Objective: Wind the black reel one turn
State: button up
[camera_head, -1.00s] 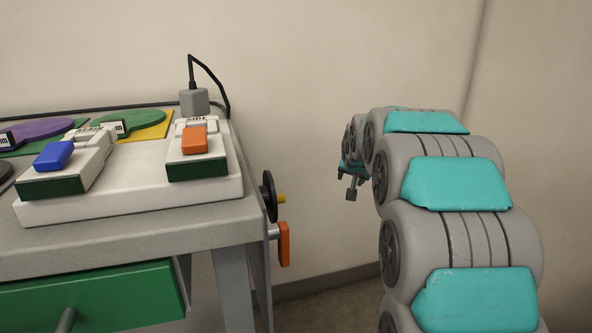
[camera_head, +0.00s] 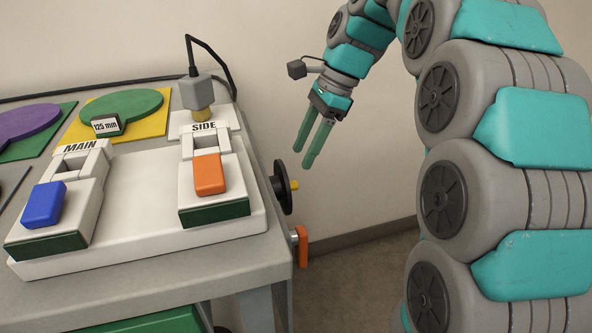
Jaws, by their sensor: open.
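The black reel (camera_head: 282,187) is a dark disc mounted on the right side of the cart, seen nearly edge-on.
An orange handle (camera_head: 302,246) sits below the reel on the cart's side. The grey cart (camera_head: 200,268) carries a white base with MAIN and SIDE switches, the blue (camera_head: 44,205) and orange (camera_head: 209,174) ones. A grey plug (camera_head: 196,92) with black cable stands behind. Floor right of the cart is clear.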

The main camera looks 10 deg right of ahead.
aim_at(292, 182)
jog(key=shift+x, duration=3.7)
jog(key=shift+w, duration=0.1)
grip_shut()
